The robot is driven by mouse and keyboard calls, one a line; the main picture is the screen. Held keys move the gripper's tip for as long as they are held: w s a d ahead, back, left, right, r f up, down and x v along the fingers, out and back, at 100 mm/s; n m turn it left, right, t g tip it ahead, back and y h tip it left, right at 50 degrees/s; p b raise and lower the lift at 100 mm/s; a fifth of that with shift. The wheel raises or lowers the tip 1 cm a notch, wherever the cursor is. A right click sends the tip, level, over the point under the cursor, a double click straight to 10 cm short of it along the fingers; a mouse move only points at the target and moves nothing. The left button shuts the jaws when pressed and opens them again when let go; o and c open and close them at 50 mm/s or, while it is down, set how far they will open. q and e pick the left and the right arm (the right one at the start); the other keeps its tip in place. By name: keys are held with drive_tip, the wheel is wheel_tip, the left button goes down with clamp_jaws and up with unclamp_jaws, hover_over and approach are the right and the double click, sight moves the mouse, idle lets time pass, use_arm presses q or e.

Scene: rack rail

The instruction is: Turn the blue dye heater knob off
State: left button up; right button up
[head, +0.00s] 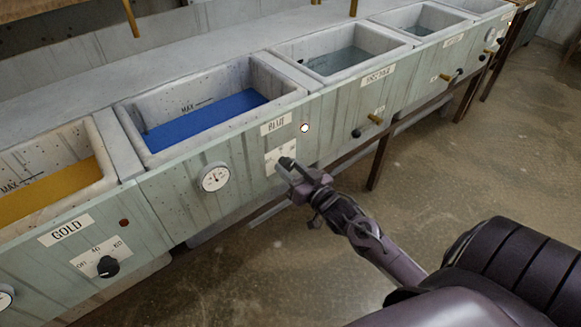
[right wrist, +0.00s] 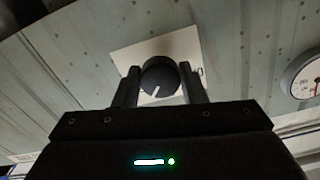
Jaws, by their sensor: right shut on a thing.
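The blue dye heater knob (right wrist: 160,77) is a dark round knob with a pale pointer line on a white plate. In the right wrist view the pointer tilts down and slightly left in the picture. My right gripper (right wrist: 158,88) is shut on the knob, one finger on each side. In the head view my right gripper (head: 284,166) reaches the panel under the BLUE label (head: 275,124) and hides most of the knob. A small round lamp (head: 305,128) beside the label is lit whitish. My left gripper is not in view.
The blue vat (head: 215,110) sits above, with a round gauge (head: 214,177) left of the knob. The gold vat (head: 50,188) has its own dark knob (head: 108,266) and an unlit reddish lamp (head: 124,223). Open floor (head: 270,260) lies in front.

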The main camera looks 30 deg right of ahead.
drive_tip(key=shift+r+n+p, duration=0.15)
drive_tip(key=shift+n+p, duration=0.65)
drive_tip(key=shift+n, duration=0.4)
drive_tip(key=n+p, duration=0.3)
drive_tip(key=n, duration=0.3)
drive_tip(key=n+p, duration=0.2)
drive_tip(key=n, duration=0.5)
drive_tip(key=shift+d+n+p, duration=0.1)
drive_tip(key=shift+n+p, duration=0.2)
drive_tip(key=shift+p, duration=0.1)
drive_tip(key=n+p, duration=0.1)
drive_tip(key=n, duration=0.2)
drive_tip(key=shift+n, duration=0.3)
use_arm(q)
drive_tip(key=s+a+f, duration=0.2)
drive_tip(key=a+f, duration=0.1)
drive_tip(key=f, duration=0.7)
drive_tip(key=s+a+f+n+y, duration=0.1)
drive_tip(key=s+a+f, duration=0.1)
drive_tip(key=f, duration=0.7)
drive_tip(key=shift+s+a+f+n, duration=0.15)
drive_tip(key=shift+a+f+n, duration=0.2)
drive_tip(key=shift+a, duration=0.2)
use_arm(e)
drive_tip(key=shift+n, duration=0.5)
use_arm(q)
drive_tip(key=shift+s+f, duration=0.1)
use_arm(e)
drive_tip(key=o, duration=1)
